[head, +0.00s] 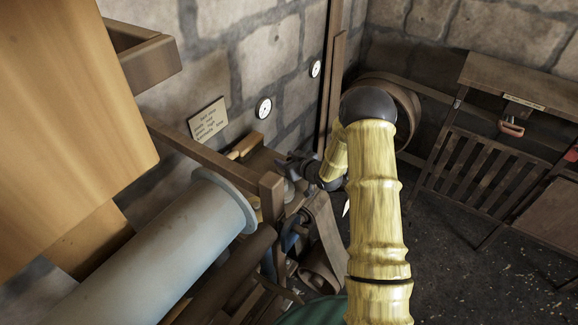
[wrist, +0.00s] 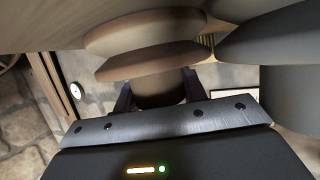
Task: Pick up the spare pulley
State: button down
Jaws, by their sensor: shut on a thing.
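A tan, spool-shaped pulley with wide round flanges, which looks like the spare pulley (wrist: 150,55), fills the upper middle of the wrist view. The dark fingers of my gripper (wrist: 156,92) are shut on its narrower lower part, one on each side. In the head view my gripper (head: 292,167) reaches in beside the wooden frame, close to the stone wall. It is small and dark there, and I cannot make out the pulley clearly in that view.
A big grey cylinder (head: 160,255) and a wooden post (head: 271,200) stand left of my gripper. A belt (head: 328,235) hangs below it. A placard (head: 207,117) and gauges (head: 264,108) are on the wall.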

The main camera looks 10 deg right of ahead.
jog(key=shift+d+f, duration=0.1)
jog(key=shift+r, duration=0.55)
notch_tip(320, 180, up, 9)
jog(key=shift+b, duration=0.9)
